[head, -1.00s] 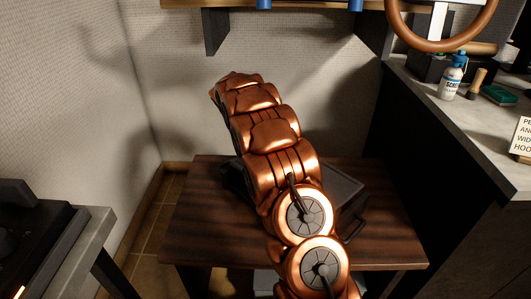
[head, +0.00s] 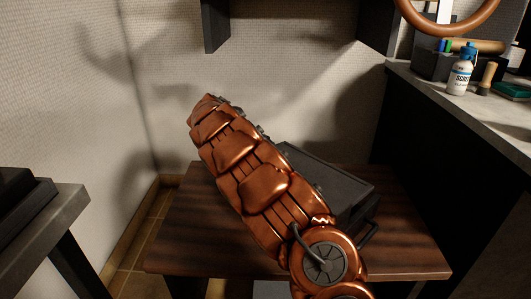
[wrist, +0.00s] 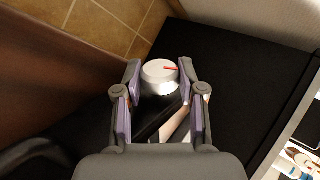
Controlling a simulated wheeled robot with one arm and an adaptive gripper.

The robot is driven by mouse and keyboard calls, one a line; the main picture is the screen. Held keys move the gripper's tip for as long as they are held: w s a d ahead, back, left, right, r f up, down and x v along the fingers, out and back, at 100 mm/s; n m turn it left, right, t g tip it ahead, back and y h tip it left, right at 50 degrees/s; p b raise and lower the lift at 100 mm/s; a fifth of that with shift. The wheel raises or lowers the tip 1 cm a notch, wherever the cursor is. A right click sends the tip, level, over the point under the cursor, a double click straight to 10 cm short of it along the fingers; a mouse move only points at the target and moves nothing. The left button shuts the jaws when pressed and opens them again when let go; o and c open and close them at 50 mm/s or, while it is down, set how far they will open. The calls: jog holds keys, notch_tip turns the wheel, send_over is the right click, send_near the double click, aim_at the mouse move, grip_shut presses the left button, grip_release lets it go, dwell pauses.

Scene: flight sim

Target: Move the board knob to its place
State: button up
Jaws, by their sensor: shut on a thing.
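A round white knob (wrist: 160,73) with a red mark on its top shows in the wrist view, between the fingertips of my gripper (wrist: 160,88). The gripper is shut on it and holds its sides. A dark, flat surface lies beyond the knob; I cannot tell its distance from it. In the head view my copper-coloured arm fills the middle and hides the gripper and the knob. I cannot make out the board or the knob's place in either view.
A dark box (head: 328,172) with a side handle stands on the wooden table (head: 205,240), partly behind my arm. At right, a counter (head: 450,105) carries a white bottle (head: 460,77) and a steering wheel (head: 450,22). Another grey-topped table (head: 60,215) stands at left.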

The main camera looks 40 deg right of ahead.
dwell(0.8)
jog(key=o, duration=1.1)
jog(key=shift+o, duration=0.2)
jog(key=v, duration=1.2)
jog(key=shift+s+a+f, duration=0.1)
jog(key=shift+a, duration=0.05)
